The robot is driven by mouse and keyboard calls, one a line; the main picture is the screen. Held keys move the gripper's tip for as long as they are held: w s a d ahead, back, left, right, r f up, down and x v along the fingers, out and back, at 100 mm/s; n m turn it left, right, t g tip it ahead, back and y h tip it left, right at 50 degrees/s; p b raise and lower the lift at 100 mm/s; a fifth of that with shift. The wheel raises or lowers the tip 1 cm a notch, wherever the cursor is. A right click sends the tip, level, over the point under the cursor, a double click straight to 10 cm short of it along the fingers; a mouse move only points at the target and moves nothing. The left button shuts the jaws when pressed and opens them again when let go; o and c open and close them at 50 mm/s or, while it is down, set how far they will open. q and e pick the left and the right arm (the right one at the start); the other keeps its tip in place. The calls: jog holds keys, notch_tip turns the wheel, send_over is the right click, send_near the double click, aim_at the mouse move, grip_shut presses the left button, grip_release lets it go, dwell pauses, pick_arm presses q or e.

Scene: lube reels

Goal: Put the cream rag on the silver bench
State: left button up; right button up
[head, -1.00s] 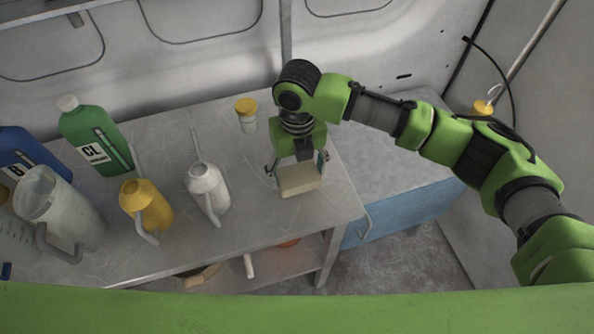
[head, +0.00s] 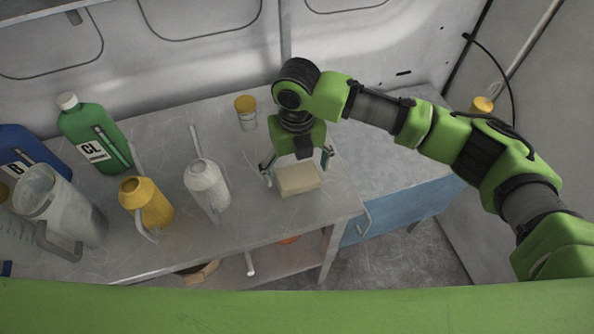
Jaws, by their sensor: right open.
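The cream rag (head: 298,180) is a folded, block-shaped pad. It lies on the silver bench (head: 255,222) near the bench's right end. My right gripper (head: 297,170) is right above and behind the rag, pointing down. Its fingers are spread wide, one past each side of the rag, and it is open. The far side of the rag is partly hidden by the gripper. My left gripper is not in view.
On the bench stand a white can (head: 207,188), a yellow can (head: 147,205), a clear jug (head: 68,215), a green bottle (head: 92,138), a blue bottle (head: 35,160) and a yellow-lidded jar (head: 246,115). A blue cabinet (head: 405,212) stands at the right.

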aim_at(297, 174)
notch_tip(297, 174, up, 11)
jog(key=b, duration=0.2)
dwell(0.4)
